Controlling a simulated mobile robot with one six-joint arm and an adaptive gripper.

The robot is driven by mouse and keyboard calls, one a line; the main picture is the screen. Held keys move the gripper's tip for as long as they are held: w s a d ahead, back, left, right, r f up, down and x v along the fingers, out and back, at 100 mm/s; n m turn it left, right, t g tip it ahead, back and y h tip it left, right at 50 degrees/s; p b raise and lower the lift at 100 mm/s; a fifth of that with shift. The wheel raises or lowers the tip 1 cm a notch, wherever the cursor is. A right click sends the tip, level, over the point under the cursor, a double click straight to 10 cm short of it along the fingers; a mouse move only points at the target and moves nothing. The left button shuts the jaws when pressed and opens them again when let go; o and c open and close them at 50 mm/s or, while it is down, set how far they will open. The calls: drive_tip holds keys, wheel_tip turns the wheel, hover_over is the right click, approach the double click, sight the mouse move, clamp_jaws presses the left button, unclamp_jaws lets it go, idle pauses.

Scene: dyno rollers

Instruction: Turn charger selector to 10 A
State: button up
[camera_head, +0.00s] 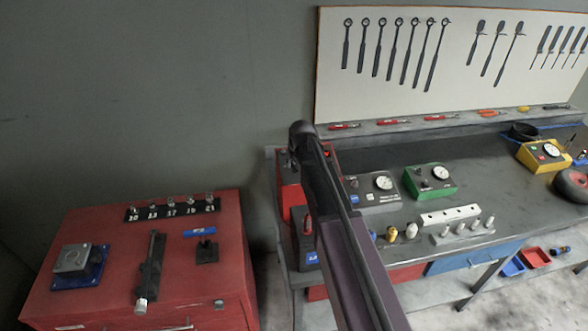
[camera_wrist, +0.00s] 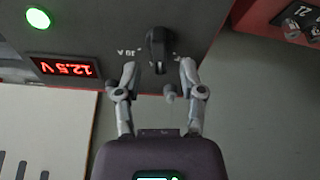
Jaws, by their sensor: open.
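The charger's dark panel (camera_wrist: 100,25) fills the upper left of the wrist view. Its black selector knob (camera_wrist: 158,45) stands out near the top centre. A "10 A" label (camera_wrist: 128,52) is just left of the knob; a mark to its right is too small to read. My gripper (camera_wrist: 158,66) is open, one finger on each side of the knob's lower end, with visible gaps. I cannot tell the depth between fingertips and knob. A red display (camera_wrist: 66,67) shows 12.5 V upside down, and a green light (camera_wrist: 38,18) is lit. In the head view my arm hides most of the charger.
A red cabinet (camera_head: 90,235) with a vise, sockets and a blue-handled tool stands at left. A workbench (camera_head: 400,160) at right carries a grey gauge box (camera_head: 373,190), a green gauge box (camera_head: 430,180) and a yellow one (camera_head: 543,153). Wall tools hang behind it.

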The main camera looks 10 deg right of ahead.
drive_tip(key=shift+b+x, duration=0.6)
drive_tip(key=shift+x, duration=0.35)
drive_tip(key=shift+s, duration=0.1)
clamp_jaws()
